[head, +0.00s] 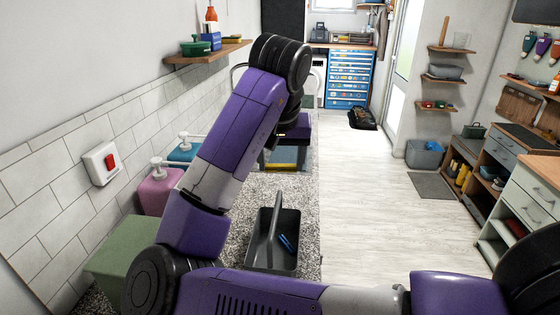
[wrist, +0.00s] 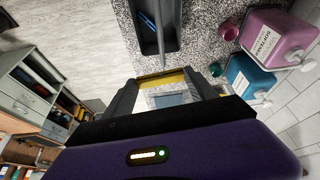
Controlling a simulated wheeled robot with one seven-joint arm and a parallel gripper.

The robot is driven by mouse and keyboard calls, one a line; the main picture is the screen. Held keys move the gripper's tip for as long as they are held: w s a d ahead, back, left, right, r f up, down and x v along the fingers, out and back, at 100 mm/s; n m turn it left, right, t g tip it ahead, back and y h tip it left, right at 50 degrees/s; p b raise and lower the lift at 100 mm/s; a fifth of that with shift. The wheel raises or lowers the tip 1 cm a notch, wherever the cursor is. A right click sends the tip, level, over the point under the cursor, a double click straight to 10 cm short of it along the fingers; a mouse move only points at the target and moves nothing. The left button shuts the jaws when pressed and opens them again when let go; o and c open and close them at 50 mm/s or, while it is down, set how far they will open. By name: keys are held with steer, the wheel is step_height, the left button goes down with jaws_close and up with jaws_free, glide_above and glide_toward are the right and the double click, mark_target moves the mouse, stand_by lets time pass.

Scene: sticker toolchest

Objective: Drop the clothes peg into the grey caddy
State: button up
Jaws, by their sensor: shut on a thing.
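In the wrist view the caddy (wrist: 148,45) is at the top, beyond my fingertips. Thin blue things (head: 288,243) lie in its right compartment. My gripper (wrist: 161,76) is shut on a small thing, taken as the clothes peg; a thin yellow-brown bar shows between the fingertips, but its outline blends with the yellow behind.
A pink bottle (head: 160,190) and a teal bottle (head: 186,152) stand along the left tiled wall. A green box (head: 118,250) is at lower left. A shelf (head: 205,54) juts from the wall above.

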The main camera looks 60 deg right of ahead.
step_height(320, 180, down, 6)
steer(key=b, duration=0.6)
steer(key=shift+b, duration=0.3)
steer(key=o, duration=1.5)
steer(key=v, duration=0.7)
steer(key=shift+a+r, duration=0.2)
steer(key=shift+r, duration=0.15)
steer(key=shift+p, duration=0.3)
